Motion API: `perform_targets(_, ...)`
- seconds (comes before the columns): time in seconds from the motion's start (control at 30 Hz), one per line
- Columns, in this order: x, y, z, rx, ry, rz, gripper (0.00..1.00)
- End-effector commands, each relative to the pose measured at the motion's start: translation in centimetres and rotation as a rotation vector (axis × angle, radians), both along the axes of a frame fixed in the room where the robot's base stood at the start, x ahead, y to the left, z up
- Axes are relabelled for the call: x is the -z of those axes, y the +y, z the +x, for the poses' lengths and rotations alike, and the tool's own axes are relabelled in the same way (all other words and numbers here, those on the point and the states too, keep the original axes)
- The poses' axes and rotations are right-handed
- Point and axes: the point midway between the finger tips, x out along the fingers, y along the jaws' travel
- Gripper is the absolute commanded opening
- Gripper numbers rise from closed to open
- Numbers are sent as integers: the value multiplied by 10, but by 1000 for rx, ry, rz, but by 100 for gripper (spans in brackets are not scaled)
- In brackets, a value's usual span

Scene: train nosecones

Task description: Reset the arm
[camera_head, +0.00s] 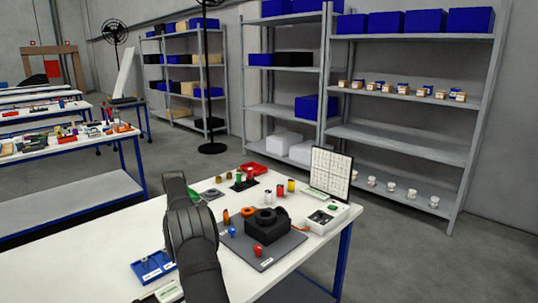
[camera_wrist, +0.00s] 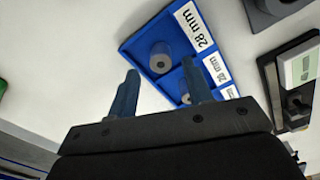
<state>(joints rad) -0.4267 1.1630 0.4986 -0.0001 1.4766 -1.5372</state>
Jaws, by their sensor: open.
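My arm (camera_head: 195,240) reaches over the white table in the head view, and my gripper is hidden behind it there. In the wrist view my gripper (camera_wrist: 160,95) shows two blue fingers spread apart with nothing between them. Beyond the fingers lies a blue tray (camera_wrist: 135,45) with white size labels (camera_wrist: 194,27), one reading 28 mm. A grey round part (camera_wrist: 160,58) sits in the tray, and another is partly hidden by the right finger. The same blue tray (camera_head: 140,273) is at the front left of the table in the head view.
A dark mat (camera_head: 285,247) with a black block (camera_head: 267,230) lies mid-table. Coloured cylinders (camera_head: 291,186), a red bin (camera_head: 254,169) and a white box with an upright panel (camera_head: 331,172) stand behind it. Shelves (camera_head: 405,130) are beyond. The table's front right is clear.

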Motion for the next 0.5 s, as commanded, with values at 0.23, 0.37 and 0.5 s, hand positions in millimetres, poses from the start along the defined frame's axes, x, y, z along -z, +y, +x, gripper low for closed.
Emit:
perform_targets(0.23, -36, -26, -3, 3, 2, -1, 46)
perform_targets(0.37, -49, -48, -6, 3, 2, -1, 46)
perform_targets(0.5, -64, -72, -9, 2, 2, -1, 46)
